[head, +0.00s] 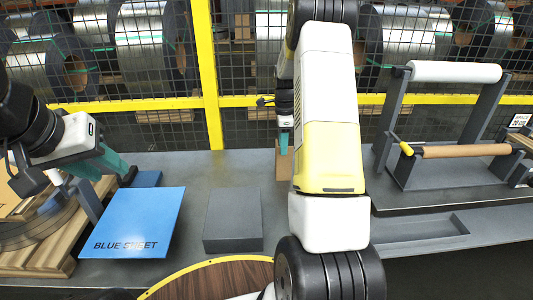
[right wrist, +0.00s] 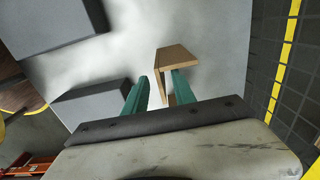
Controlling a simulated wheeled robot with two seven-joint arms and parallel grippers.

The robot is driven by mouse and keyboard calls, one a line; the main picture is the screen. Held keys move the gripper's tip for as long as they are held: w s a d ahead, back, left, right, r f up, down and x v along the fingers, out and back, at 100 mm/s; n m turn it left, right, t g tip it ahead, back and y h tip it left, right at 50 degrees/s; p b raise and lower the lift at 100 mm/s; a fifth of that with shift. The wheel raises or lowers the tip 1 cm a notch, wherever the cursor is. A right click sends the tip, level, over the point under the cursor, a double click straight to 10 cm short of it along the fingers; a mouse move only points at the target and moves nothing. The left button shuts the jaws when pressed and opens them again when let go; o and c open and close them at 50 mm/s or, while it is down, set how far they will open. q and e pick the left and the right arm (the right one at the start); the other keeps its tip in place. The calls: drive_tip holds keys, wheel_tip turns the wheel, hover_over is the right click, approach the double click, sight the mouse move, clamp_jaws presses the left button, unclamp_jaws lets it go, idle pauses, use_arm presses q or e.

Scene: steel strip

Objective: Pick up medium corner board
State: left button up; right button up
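A brown L-shaped corner board (right wrist: 175,62) stands on the grey table in the right wrist view. In the head view it (head: 283,165) is partly hidden behind my right arm. I cannot confirm its size. My right gripper (right wrist: 159,80) is open over it, with one leg of the board between the teal fingers and a gap to the left finger. In the head view my right gripper (head: 284,146) is directly above the board. My left gripper (head: 122,168) is at the left, by the blue sheet; whether its fingers are apart is unclear.
A blue sheet block (head: 132,222) and a grey block (head: 232,219) lie on the table (head: 310,262). A roll stand (head: 388,128) is at the right. A yellow-framed mesh fence (head: 209,80) runs behind. A wooden pallet (head: 50,252) is at the left.

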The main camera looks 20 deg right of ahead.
sight(283, 160)
wheel_tip(283, 160, down, 6)
drive_tip(key=shift+r, duration=0.25)
clamp_jaws()
